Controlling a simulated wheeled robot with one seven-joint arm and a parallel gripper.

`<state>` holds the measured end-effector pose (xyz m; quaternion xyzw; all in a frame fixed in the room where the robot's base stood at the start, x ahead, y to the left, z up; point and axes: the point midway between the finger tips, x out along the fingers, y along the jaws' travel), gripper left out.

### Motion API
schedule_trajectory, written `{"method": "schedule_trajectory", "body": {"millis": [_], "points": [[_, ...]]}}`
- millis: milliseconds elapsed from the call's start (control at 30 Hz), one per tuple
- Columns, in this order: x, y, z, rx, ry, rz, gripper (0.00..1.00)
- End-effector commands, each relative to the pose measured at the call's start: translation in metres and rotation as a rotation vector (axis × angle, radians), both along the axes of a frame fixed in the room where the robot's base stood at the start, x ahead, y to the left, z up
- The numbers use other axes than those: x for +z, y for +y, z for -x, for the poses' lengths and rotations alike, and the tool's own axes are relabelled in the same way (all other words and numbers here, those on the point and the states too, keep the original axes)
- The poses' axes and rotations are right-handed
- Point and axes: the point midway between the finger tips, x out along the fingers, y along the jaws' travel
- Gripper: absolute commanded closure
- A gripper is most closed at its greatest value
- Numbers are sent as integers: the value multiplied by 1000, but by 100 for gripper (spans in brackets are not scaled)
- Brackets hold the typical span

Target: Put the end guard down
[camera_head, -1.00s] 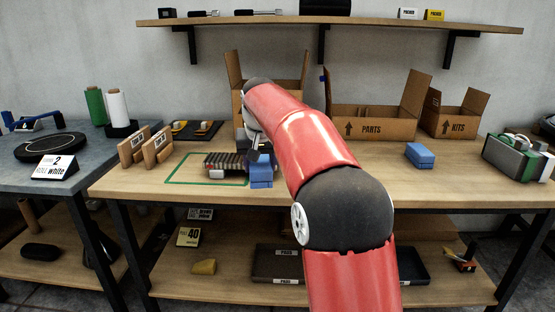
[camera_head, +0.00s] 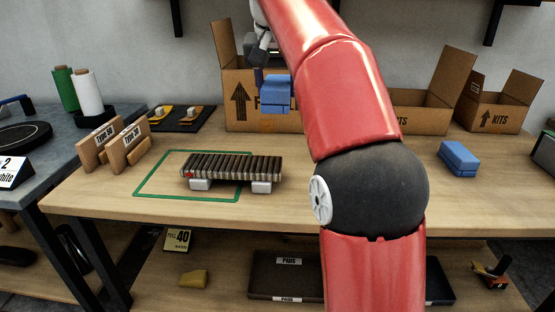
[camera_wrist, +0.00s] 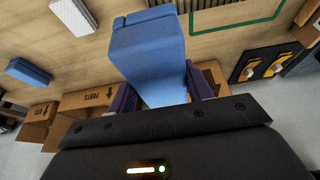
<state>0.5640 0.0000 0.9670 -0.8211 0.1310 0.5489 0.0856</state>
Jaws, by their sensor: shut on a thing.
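My gripper (camera_wrist: 160,92) is shut on a blue end guard (camera_wrist: 148,50), which sits between its two dark fingers. In the head view the same guard (camera_head: 277,94) hangs in the air in front of a carton, above and behind the dark slatted stack (camera_head: 232,167). My gripper (camera_head: 262,72) is partly hidden by my red arm there.
An open carton (camera_head: 240,105) stands behind the held guard, with a parts carton (camera_head: 415,112) and a kits carton (camera_head: 490,110) to the right. Wooden holders (camera_head: 112,146) stand left of the outline. The bench in front of the second guard is clear.

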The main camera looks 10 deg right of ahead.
Motion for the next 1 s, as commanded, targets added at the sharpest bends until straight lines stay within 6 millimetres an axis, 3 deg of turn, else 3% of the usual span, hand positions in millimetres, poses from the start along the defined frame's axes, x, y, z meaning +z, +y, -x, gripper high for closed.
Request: {"method": "schedule_trajectory", "body": {"millis": [33, 400, 833, 1000], "points": [[-24, 0, 1, 1, 3, 0, 71], [-113, 0, 1, 0, 2, 0, 71], [-162, 0, 0, 0, 1, 1, 71], [-168, 0, 0, 0, 0, 0, 71]]}}
